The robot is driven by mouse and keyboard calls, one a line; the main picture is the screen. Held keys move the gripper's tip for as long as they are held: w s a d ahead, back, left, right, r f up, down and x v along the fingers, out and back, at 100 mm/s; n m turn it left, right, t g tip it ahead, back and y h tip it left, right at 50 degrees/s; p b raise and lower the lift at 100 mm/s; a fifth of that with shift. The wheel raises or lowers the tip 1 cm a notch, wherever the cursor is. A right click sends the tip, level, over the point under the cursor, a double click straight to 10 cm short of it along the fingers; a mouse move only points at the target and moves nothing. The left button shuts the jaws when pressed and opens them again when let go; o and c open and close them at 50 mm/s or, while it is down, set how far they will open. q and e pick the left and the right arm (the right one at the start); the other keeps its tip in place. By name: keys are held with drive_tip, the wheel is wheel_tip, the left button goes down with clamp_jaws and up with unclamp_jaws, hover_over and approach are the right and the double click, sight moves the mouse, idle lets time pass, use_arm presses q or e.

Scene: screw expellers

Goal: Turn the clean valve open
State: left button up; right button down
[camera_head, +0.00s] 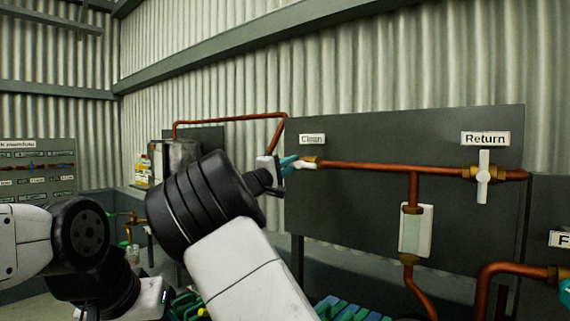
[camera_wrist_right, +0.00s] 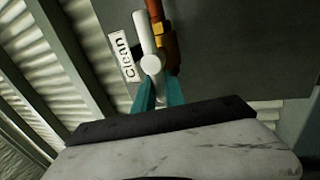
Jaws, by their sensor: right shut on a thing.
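The clean valve sits under the "Clean" label (camera_head: 312,139) on the dark panel, on the left end of a copper pipe. Its white handle (camera_wrist_right: 151,40) shows in the right wrist view, roughly in line with the pipe beside it. My right gripper (camera_head: 289,164) reaches the valve from the left, and its teal fingers (camera_wrist_right: 160,92) are shut on the lower end of the handle. In the head view the arm and gripper hide part of the valve. My left arm shows at the lower left, but its gripper is not visible.
The Return valve (camera_head: 483,174), with an upright white handle, is on the right of the same panel (camera_head: 350,215). A white sight-glass block (camera_head: 415,230) hangs below the pipe. Green and blue items (camera_head: 345,310) lie below.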

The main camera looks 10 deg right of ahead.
drive_tip(key=shift+f+n, duration=0.15)
drive_tip(key=shift+n, duration=0.15)
drive_tip(key=c, duration=1.4)
unclamp_jaws()
drive_tip(key=v, duration=0.7)
drive_tip(key=shift+s+a, duration=0.25)
drive_tip(key=shift+s, duration=0.05)
